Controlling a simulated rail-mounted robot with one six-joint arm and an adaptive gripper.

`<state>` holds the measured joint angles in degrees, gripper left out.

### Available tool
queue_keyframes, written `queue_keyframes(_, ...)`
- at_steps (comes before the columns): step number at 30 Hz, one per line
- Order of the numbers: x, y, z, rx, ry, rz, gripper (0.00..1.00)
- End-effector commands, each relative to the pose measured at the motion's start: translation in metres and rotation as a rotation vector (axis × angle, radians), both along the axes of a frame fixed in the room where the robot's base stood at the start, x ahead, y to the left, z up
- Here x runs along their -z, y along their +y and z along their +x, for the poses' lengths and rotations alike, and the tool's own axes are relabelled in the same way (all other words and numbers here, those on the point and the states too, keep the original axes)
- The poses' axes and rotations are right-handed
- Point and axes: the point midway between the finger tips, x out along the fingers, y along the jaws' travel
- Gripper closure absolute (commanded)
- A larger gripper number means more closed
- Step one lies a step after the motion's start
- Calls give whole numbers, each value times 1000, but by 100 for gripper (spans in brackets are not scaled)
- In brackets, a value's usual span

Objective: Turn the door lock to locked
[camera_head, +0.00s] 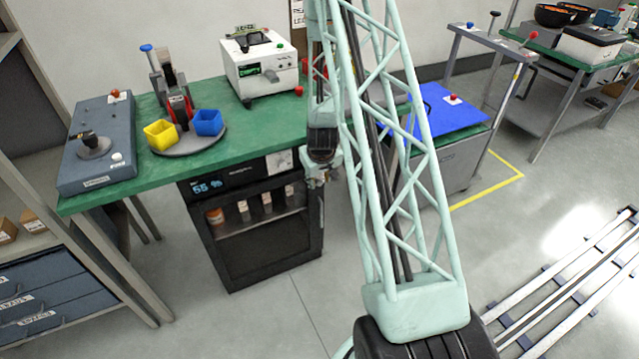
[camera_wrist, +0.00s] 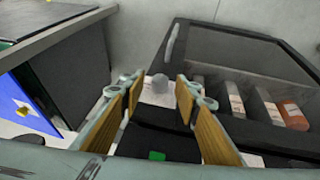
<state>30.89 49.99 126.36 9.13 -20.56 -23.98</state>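The door lock shows in the wrist view as a small grey knob (camera_wrist: 162,84) on a pale plate, on the dark front of the burn-in cabinet (camera_head: 262,245). My gripper (camera_wrist: 158,92) is open, with one tan-padded finger on each side of the knob in the picture. I cannot tell whether either finger touches it. In the head view my gripper (camera_head: 318,178) is at the cabinet's upper right corner and hides the lock there. The glass door (camera_head: 265,250) looks closed, with a grey handle (camera_wrist: 172,42) beyond the knob in the wrist view.
Several bottles and boxes (camera_head: 245,208) stand behind the glass. A display (camera_head: 207,187) reads 55. The green bench top (camera_head: 240,130) overhangs the cabinet and carries a white instrument (camera_head: 262,68) and yellow (camera_head: 160,134) and blue (camera_head: 208,122) cups. The floor in front is clear.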

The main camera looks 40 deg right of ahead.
Motion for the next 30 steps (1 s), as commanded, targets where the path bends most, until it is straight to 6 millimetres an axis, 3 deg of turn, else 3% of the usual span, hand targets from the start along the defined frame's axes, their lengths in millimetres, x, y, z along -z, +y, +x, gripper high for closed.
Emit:
queue_keyframes(6,11,-3,3,0,1,0,70)
queue_keyframes(17,13,-4,4,0,0,0,70)
queue_keyframes(25,13,-4,4,1,0,0,93)
queue_keyframes(30,13,-4,4,0,0,-1,94)
